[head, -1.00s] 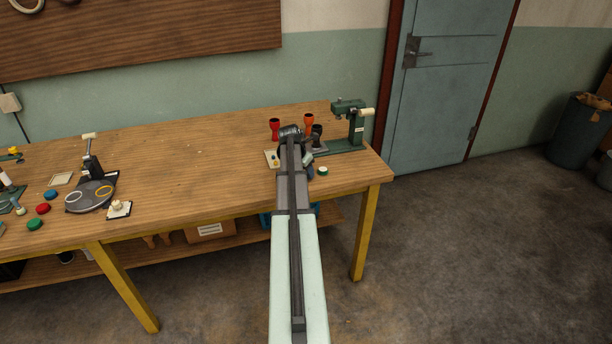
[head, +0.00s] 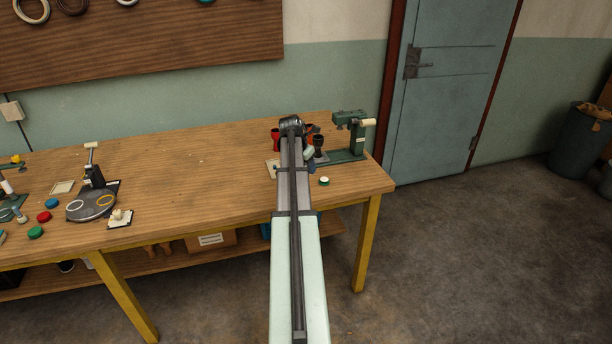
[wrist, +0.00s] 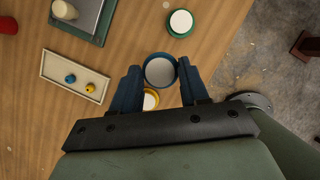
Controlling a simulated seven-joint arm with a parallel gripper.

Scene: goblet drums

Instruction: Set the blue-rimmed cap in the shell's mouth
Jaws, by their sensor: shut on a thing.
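The blue-rimmed cap (wrist: 160,71) has a pale grey face and sits between the blue fingertips of my gripper (wrist: 160,76), which is shut on it. I cannot tell which shell is meant, and no mouth shows in the wrist view.
A green-rimmed cap (wrist: 181,22) and a yellow-rimmed cap (wrist: 150,99) lie close to my fingers. A cream tray (wrist: 97,91) holds a small blue and a small yellow piece. A green press (head: 350,135) stands at right. The bench's middle is mostly clear.

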